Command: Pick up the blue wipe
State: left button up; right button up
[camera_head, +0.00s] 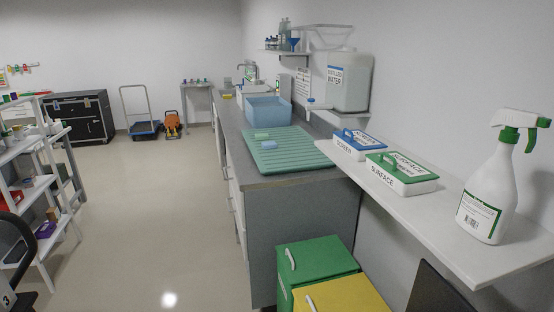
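A small light-blue folded piece (269,145), which looks like the blue wipe, lies flat on the ribbed green mat (300,160). The mat is on the grey counter. A pale green piece (262,135) lies just behind the blue one, very close to it. Neither of my grippers is in view.
A blue basin (268,110) stands behind the mat. On the white shelf at right are a blue-lidded box (360,145), a green-lidded box (402,174) and a spray bottle (490,195). Green (318,262) and yellow (345,296) bins stand below. Floor at left of the counter is clear.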

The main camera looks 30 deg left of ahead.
aim_at(271, 144)
jog(key=u, duration=2.75)
jog(key=z, duration=1.75)
jog(key=i+j+z, duration=0.15)
jog(key=z, duration=0.25)
jog(key=i+j+z, duration=0.15)
jog(key=z, duration=0.2)
jog(key=i+j+z, duration=0.1)
jog(key=j, duration=0.25)
jog(key=i+j+z, duration=0.1)
jog(key=i+j, duration=0.15)
jog(key=j, duration=0.15)
jog(key=i+j+z, duration=0.1)
jog(key=j, duration=0.3)
jog(key=i+j+z, duration=0.1)
jog(key=j, duration=0.3)
jog(key=i+j+z, duration=0.1)
jog(key=j, duration=0.3)
jog(key=i+j+z, duration=0.1)
jog(key=j, duration=0.35)
jog(key=i, duration=0.1)
